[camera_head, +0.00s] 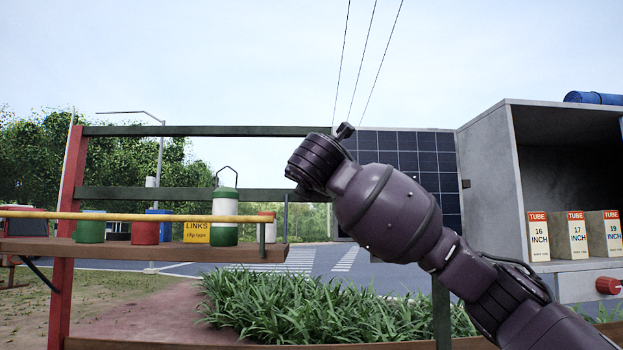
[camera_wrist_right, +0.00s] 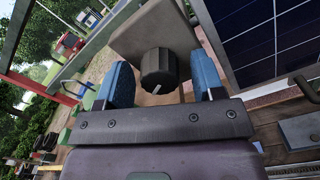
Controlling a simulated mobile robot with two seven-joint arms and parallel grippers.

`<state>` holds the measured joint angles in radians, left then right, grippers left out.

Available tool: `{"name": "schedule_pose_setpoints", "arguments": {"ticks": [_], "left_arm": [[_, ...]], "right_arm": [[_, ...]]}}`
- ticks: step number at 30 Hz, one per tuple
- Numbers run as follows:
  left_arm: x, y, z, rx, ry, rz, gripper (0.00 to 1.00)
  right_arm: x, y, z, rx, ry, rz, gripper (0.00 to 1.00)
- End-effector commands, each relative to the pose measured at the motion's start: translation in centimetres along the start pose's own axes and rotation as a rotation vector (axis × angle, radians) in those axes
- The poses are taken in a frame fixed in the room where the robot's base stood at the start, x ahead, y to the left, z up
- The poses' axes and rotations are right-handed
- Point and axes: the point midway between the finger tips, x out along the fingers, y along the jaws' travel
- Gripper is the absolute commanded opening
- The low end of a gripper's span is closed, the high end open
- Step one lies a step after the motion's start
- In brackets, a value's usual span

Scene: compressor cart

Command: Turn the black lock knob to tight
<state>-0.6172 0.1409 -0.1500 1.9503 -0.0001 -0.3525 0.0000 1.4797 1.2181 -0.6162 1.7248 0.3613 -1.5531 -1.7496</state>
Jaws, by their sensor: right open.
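The black lock knob (camera_wrist_right: 158,68) shows in the right wrist view, in front of a grey-beige plate (camera_wrist_right: 140,35). It has ridged sides and a small white mark at its lower edge. My right gripper (camera_wrist_right: 162,82) is open, with one blue finger to the left of the knob and one to the right. Gaps show between the fingers and the knob. In the head view my right arm reaches in from the lower right, and its fingers and the knob cannot be made out there. My left gripper is not in view.
A wooden shelf (camera_head: 140,249) at left holds cans and a yellow links box (camera_head: 197,230), with a yellow rail (camera_head: 130,216) in front. A grey cabinet (camera_head: 490,185) with tube boxes (camera_head: 571,237) stands at right. A solar panel (camera_head: 410,165) is behind my arm.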

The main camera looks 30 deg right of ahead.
Motion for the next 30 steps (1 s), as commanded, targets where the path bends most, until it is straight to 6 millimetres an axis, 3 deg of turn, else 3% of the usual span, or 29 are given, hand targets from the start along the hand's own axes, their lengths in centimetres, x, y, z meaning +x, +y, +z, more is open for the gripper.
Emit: {"name": "schedule_pose_setpoints", "arguments": {"ticks": [4,12,14,23,30], "left_arm": [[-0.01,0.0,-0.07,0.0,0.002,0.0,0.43],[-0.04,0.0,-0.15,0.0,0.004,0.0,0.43],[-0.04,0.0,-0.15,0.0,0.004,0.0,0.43],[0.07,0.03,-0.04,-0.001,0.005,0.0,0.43],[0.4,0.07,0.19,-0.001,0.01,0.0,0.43]], "right_arm": [[-0.01,0.0,-0.02,0.0,0.0,0.0,0.6],[-0.03,-0.01,-0.01,0.0,0.0,0.0,0.19],[-0.03,-0.01,-0.01,0.0,0.0,0.0,0.13],[-0.05,0.0,-0.06,0.044,0.0,0.001,0.13],[-0.04,-0.03,-0.17,0.186,0.001,0.0,0.13]]}}
